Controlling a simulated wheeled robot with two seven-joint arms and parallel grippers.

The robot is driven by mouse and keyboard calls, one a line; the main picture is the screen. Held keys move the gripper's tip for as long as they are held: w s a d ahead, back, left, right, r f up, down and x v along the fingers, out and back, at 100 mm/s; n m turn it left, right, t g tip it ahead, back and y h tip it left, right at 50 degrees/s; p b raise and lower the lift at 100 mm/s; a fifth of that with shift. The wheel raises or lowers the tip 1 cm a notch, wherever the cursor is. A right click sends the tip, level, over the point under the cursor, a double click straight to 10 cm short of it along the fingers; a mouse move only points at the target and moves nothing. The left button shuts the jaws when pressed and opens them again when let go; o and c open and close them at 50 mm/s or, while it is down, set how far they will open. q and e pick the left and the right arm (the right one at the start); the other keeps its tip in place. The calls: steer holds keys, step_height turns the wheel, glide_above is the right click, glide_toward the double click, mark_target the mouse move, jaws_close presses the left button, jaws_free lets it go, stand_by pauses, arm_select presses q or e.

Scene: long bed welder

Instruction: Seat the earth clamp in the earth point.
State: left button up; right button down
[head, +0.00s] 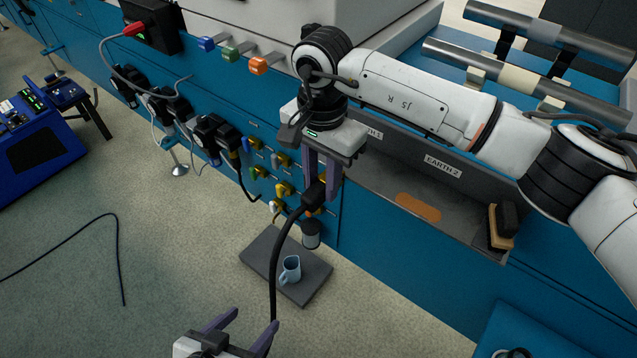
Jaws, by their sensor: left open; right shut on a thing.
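My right gripper (322,180) points down in front of the blue machine side, its purple fingers shut on a black clamp-like piece (314,196). A thick black cable (275,255) bends down from this piece, which appears to be the earth clamp. A grey ledge (370,186) to the right carries an "EARTH 2" label (443,166). A second label is partly covered by my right gripper and arm. I cannot make out the earth point itself. My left gripper (245,325) is open at the bottom edge, with the cable passing close to its right finger.
Yellow plugs (284,188) and black plugs (208,130) line the blue side. An orange oval (418,207) and a wooden-backed brush (502,226) lie on the ledge. A light-blue mug (290,270) stands on a dark mat (262,250). Loose cable (118,250) lies on the open floor.

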steer(key=shift+w+d, duration=0.45)
steer(key=shift+w, duration=0.2)
steer(key=shift+w+d+b, duration=0.1)
steer(key=shift+w+b, duration=0.05)
steer(key=shift+b, duration=0.2)
steer(key=shift+w+d, duration=0.3)
steer(key=shift+w, duration=0.15)
steer(key=c, duration=1.3)
jaws_free()
steer(key=shift+c, duration=0.2)
